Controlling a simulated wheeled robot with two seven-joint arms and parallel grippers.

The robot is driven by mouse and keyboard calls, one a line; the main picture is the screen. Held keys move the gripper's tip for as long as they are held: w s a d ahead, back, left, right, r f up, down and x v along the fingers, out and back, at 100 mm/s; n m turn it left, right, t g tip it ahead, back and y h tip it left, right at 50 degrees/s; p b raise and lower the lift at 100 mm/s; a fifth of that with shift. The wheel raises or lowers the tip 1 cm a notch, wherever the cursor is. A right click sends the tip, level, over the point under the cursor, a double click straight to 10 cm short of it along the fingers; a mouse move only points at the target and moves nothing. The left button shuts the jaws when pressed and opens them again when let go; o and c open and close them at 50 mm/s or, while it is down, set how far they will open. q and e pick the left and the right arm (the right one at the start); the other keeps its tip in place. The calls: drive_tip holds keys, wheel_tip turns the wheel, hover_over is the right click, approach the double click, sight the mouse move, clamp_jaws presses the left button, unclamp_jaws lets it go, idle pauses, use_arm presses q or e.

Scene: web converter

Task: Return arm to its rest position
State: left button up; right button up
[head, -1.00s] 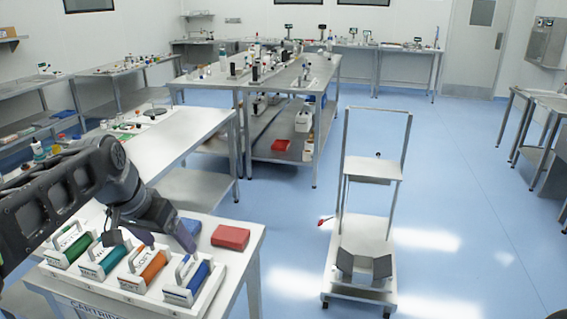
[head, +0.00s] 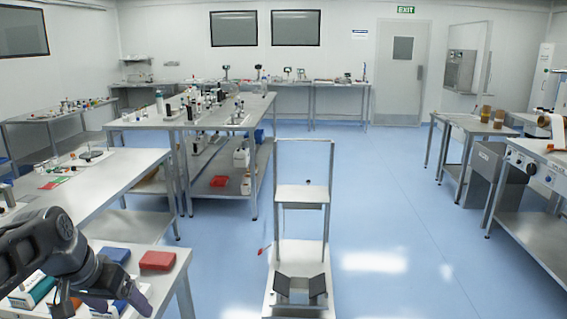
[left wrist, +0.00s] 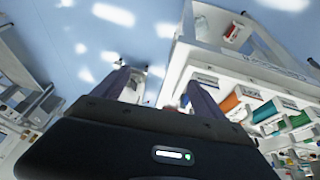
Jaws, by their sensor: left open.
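My left arm comes in from the lower left of the head view. My left gripper (head: 108,292) is over the cartridge bench at the bottom left, partly cut off by dark arm links. In the left wrist view the two dark fingers of the gripper (left wrist: 160,92) stand apart, with nothing held between them. Colored cartridges with handles lie beside the fingers to the right, among them an orange one (left wrist: 231,103) and a green one (left wrist: 265,112). A teal cartridge (head: 32,290) shows in the head view; others are hidden by my arm. My right gripper is not in view.
A red block (head: 157,260) and a blue block (head: 115,255) lie on the bench behind the gripper. A metal cart (head: 302,250) stands in the middle. Benches line the left; a steel table (head: 540,215) is at right. Blue floor (head: 400,210) between is clear.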

use_arm(q)
drive_tip(key=d+f+g+h, duration=0.1)
drive_tip(key=d+f, duration=0.4)
drive_tip(key=f, duration=0.4)
drive_tip(key=w+d+f+h, duration=0.1)
drive_tip(key=d+f, duration=0.4)
drive_tip(key=f, duration=0.4)
drive_tip(key=d+f+g+h, duration=0.1)
drive_tip(key=d+f, duration=0.5)
drive_tip(key=f, duration=0.4)
drive_tip(key=s+d+f+g, duration=0.1)
drive_tip(key=s+d+f, duration=0.5)
drive_tip(key=s+f, duration=0.2)
drive_tip(key=s+d+f+n, duration=0.1)
drive_tip(key=s+d+f, duration=0.6)
drive_tip(key=s, duration=0.4)
drive_tip(key=shift+s+f+n+g, duration=0.3)
drive_tip(key=shift+f+g, duration=0.1)
drive_tip(key=shift+f, duration=0.45)
